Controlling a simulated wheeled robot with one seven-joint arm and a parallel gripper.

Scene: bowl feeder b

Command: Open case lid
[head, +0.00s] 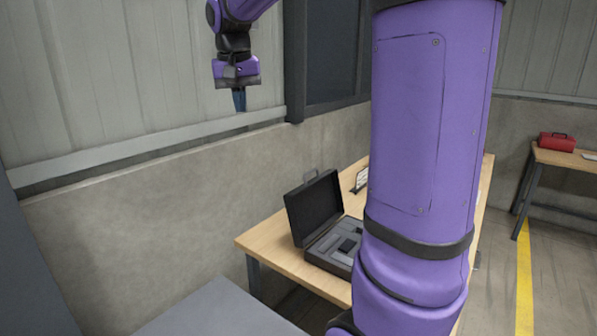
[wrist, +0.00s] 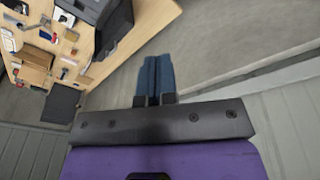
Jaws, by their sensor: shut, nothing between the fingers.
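The black case (head: 335,244) sits on the wooden table in the head view. Its lid (head: 315,208) stands raised, tilted back, and the grey inside with dark slots shows. My purple arm hides the right part of the case. In the wrist view the case (wrist: 108,24) shows at the top, partly cut off by the frame edge. My gripper (head: 239,100) is high at the upper left of the head view, well away from the case. In the wrist view its two blue fingers (wrist: 155,78) are together with nothing between them.
The wooden table (head: 268,245) has a small sign (head: 361,180) behind the case. Several small items and a cardboard box (wrist: 35,67) lie on it in the wrist view. A red toolbox (head: 557,142) is on another table at right. A concrete wall (head: 150,210) runs behind.

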